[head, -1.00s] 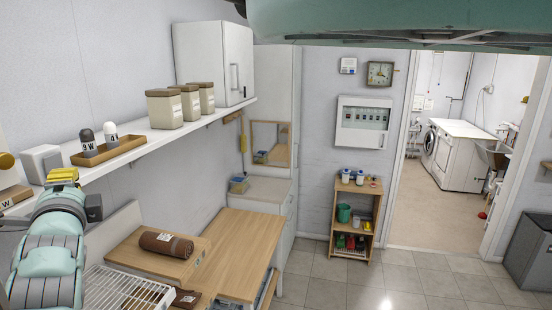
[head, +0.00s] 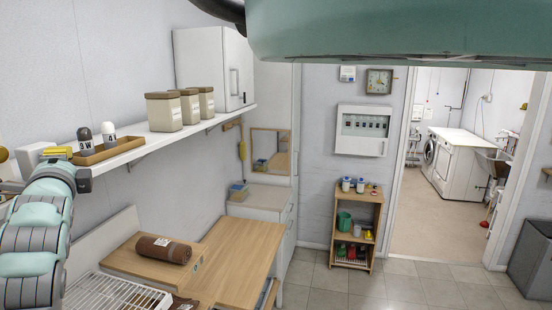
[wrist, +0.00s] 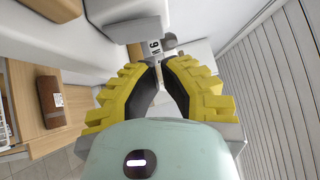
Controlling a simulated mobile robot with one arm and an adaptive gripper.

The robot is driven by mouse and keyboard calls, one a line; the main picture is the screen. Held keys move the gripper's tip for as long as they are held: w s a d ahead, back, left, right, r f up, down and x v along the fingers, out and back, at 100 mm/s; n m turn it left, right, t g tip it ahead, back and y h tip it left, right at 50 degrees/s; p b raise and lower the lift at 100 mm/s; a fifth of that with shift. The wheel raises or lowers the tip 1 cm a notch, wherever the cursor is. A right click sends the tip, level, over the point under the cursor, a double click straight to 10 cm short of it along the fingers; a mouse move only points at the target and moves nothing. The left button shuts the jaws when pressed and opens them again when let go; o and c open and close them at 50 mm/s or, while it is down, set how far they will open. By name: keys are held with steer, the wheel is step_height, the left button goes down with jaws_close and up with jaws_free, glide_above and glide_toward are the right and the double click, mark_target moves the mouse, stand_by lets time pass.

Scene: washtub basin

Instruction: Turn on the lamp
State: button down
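I see no whole lamp that I can name for sure. A dark-topped bulb-like piece marked 9 W (head: 86,139) and a white one marked 4 (head: 108,134) stand in a wooden tray (head: 122,147) on the wall shelf. The 9 W label (wrist: 153,47) also shows just beyond the fingertips in the wrist view. My gripper (head: 58,153), with yellow fingers, is at the shelf's left, beside the tray. In the wrist view my gripper (wrist: 158,64) has its tips close together with nothing seen between them. A white box (head: 33,157) and a gold knob (head: 3,155) are partly hidden behind my arm.
Several canisters (head: 163,111) and a white wall cabinet (head: 225,68) are farther right on the shelf. Below are a wooden worktop (head: 235,245), a brown roll (head: 164,248) and a white rack (head: 118,295). The floor (head: 325,285) to the right is clear.

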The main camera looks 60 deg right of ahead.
steer(key=shift+w+a+r+p, duration=0.1)
steer(key=shift+w+a+p, duration=0.15)
steer(key=shift+w+p, duration=0.3)
steer(key=shift+w+a+r+p, duration=0.1)
steer(key=shift+w+a+p, duration=0.15)
steer(key=shift+w+p, duration=0.25)
steer(key=shift+w+f+b, duration=0.2)
steer(key=shift+w+b, duration=0.05)
steer(key=shift+b, duration=0.8)
